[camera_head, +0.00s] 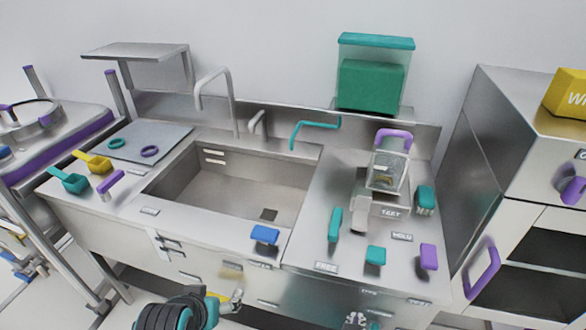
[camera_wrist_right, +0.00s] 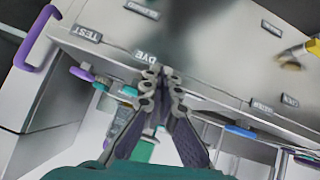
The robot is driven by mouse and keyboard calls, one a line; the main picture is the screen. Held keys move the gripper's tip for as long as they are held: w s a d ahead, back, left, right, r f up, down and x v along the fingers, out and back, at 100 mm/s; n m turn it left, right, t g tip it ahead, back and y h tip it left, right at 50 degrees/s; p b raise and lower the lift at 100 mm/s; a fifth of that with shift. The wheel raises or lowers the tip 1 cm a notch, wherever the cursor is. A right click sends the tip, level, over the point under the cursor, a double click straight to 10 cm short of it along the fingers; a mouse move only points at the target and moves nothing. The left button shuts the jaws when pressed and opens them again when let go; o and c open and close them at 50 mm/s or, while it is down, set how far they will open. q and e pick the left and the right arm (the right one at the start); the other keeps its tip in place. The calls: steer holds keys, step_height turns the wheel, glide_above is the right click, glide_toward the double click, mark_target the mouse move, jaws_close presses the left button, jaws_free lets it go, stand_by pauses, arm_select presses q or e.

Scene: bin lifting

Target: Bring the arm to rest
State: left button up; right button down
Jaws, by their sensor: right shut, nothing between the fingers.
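I cannot tell from these views how near the tips are to the metal.
A metal counter (camera_head: 330,225) with a sink (camera_head: 225,185) stands ahead. A clear bin with a purple handle (camera_head: 393,138) and several coloured handles are on its right part. A metal cabinet (camera_head: 510,140) is at right. A teal-lidded container (camera_head: 375,42) sits high behind.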

steer(key=w+d+n+g+y, duration=0.1)
steer(key=w+d+g+y, duration=0.1)
steer(key=w+d+y, duration=0.1)
steer(key=shift+w+d+r+n+y, duration=0.3)
steer(key=shift+w+d+y, duration=0.1)
steer(key=shift+w+d, duration=0.35)
stand_by(0.7)
